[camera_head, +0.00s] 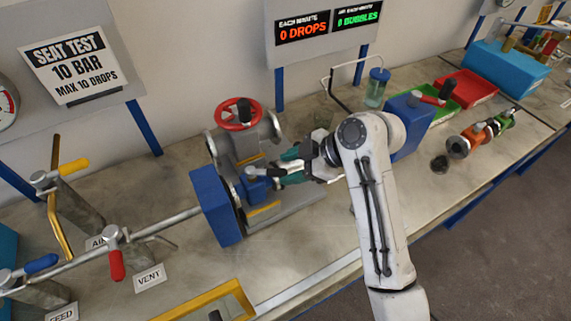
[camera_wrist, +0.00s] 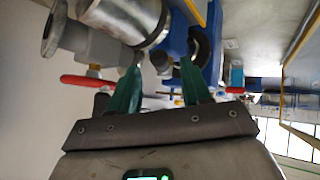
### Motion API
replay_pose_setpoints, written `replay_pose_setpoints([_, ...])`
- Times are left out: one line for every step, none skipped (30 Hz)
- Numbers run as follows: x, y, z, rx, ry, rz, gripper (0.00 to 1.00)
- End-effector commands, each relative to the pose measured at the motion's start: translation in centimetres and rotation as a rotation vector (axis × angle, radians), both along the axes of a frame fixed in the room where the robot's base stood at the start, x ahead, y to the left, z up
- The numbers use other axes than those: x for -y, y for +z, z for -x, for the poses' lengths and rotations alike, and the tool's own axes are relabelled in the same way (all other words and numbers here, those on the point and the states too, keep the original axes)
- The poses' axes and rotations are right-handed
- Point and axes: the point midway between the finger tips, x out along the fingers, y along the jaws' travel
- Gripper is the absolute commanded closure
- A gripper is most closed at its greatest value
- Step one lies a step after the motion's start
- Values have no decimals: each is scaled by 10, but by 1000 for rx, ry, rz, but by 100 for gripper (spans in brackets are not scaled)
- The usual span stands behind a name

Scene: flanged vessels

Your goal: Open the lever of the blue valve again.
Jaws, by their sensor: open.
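A small blue valve body (camera_head: 257,187) with a silver stem on top sits in the test rig, beside the large blue end block (camera_head: 213,205). My gripper (camera_head: 278,168) has green fingers and reaches in from the right, its tips close to the blue body. In the wrist view the two fingers (camera_wrist: 160,70) stand apart, with a silver cylinder (camera_wrist: 120,14) and blue parts (camera_wrist: 183,30) beyond them. The fingers are open; I cannot tell whether they touch anything. I cannot clearly make out the blue valve's lever; the fingers may hide it.
A red handwheel (camera_head: 238,114) on grey flanged pipework stands just behind. Blue (camera_head: 40,264), red (camera_head: 117,264) and yellow (camera_head: 73,167) levers are at the left. Orange (camera_head: 474,134) and green (camera_head: 502,120) valves lie at the right. The display (camera_head: 330,28) reads 0 drops, 0 bubbles.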

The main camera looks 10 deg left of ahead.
Motion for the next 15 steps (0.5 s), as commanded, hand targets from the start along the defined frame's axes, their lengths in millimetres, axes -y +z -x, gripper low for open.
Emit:
replay_pose_setpoints([-5, -3, 0, -3, 1, 1, 52])
replay_pose_setpoints([-7, -5, -1, -2, 1, -1, 52])
replay_pose_setpoints([-9, -8, -1, -2, 1, 0, 52])
replay_pose_setpoints([-11, -9, -1, -2, 1, 0, 52])
replay_pose_setpoints([-12, -11, -2, -2, 1, 0, 52])
replay_pose_setpoints([-13, -12, -2, -1, 0, 0, 52])
replay_pose_setpoints([-14, -13, -2, 0, 0, 0, 52])
replay_pose_setpoints([-14, -13, -2, 0, 0, 0, 52])
replay_pose_setpoints([-14, -14, -2, 0, 0, 0, 52])
replay_pose_setpoints([-14, -14, -2, 0, 0, 1, 52])
replay_pose_setpoints([-14, -14, -2, 0, 0, 0, 52])
replay_pose_setpoints([-14, -14, -2, 0, 0, 0, 52])
replay_pose_setpoints([-14, -14, -2, 0, 0, 0, 52])
replay_pose_setpoints([-14, -14, -2, 0, 0, 0, 52])
replay_pose_setpoints([-14, -14, -2, 0, 0, 0, 52])
